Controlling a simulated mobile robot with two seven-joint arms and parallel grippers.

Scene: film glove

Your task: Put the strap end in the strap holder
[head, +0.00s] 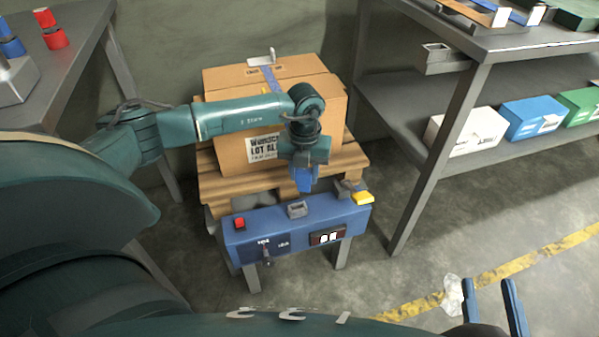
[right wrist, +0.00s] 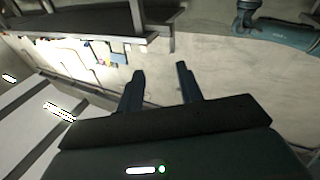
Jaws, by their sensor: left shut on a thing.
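A blue strap (head: 270,76) runs over the top of a cardboard box and passes out of sight behind my left arm. My left gripper (head: 304,186) points down in front of the box, its blue fingers close together. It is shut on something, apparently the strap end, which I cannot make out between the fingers. A small grey slotted block (head: 297,209), likely the strap holder, stands on the blue machine just below the fingertips, apparently apart from them. My right gripper (head: 491,300) is open and empty at the lower right; its spread fingers also show in the right wrist view (right wrist: 160,88).
The box (head: 228,83) sits on a wooden pallet (head: 215,185). The blue machine (head: 250,226) carries a red button (head: 239,223) and a yellow block (head: 363,198). A grey shelf (head: 430,95) stands at right. A crumpled whitish thing (head: 453,293) is near my right gripper.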

